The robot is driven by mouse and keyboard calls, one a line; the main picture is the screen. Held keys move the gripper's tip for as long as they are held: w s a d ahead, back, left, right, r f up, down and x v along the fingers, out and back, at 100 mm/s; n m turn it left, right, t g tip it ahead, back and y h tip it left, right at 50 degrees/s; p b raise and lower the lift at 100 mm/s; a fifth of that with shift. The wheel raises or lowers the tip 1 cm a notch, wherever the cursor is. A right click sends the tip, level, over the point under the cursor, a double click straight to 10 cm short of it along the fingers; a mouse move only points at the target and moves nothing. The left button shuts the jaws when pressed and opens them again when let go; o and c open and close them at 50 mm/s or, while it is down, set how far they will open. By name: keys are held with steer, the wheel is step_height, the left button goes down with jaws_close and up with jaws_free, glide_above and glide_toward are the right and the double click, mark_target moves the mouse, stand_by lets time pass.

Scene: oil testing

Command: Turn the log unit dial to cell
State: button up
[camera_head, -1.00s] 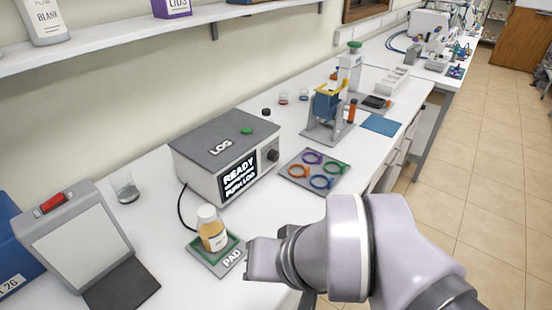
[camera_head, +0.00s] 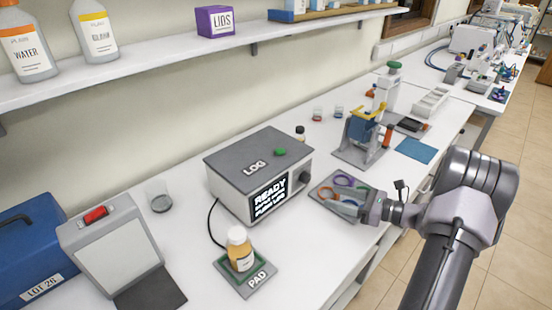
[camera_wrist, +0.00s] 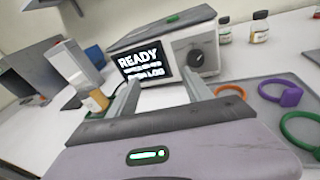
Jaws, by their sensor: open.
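The log unit (camera_head: 232,165) is a grey-topped white box marked LOG, with a green button on top. Its screen (camera_head: 270,197) reads READY above smaller text. The dark round dial (camera_head: 306,172) is on the front, right of the screen. In the wrist view the dial (camera_wrist: 196,57) shows a light pointer mark, but I cannot read its setting. My gripper (camera_wrist: 163,84) is open and empty, apart from the dial, with its fingers pointing toward the log unit's front. In the head view my gripper (camera_head: 364,210) hangs by the ring tray, its fingers hard to make out.
The tray (camera_head: 330,207) of coloured rings lies right of the log unit, partly hidden by my gripper. An amber bottle (camera_head: 240,254) stands on the PAD (camera_head: 262,279) in front. A stand with a blue holder (camera_head: 362,130) and a blue mat (camera_head: 415,150) are behind.

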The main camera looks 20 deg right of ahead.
mark_target(308, 179)
steer(key=d+f+m+t, duration=0.1)
steer(key=d, duration=0.1)
steer(key=s+d+f+m+t+h, duration=0.1)
steer(key=d, duration=0.1)
steer(key=d+f+m+t+h, duration=0.1)
steer(key=d+f+m, duration=0.1)
steer(key=shift+s, duration=0.3)
steer(key=shift+w+d+f+h, duration=0.15)
steer(key=shift+f+h, duration=0.1)
steer(key=shift+h, duration=0.05)
steer(key=x, duration=0.5)
steer(key=b+x, duration=0.1)
steer(key=x, duration=0.5)
steer(key=b+x, duration=0.1)
steer(key=x, duration=0.5)
steer(key=shift+r, duration=0.2)
jaws_close()
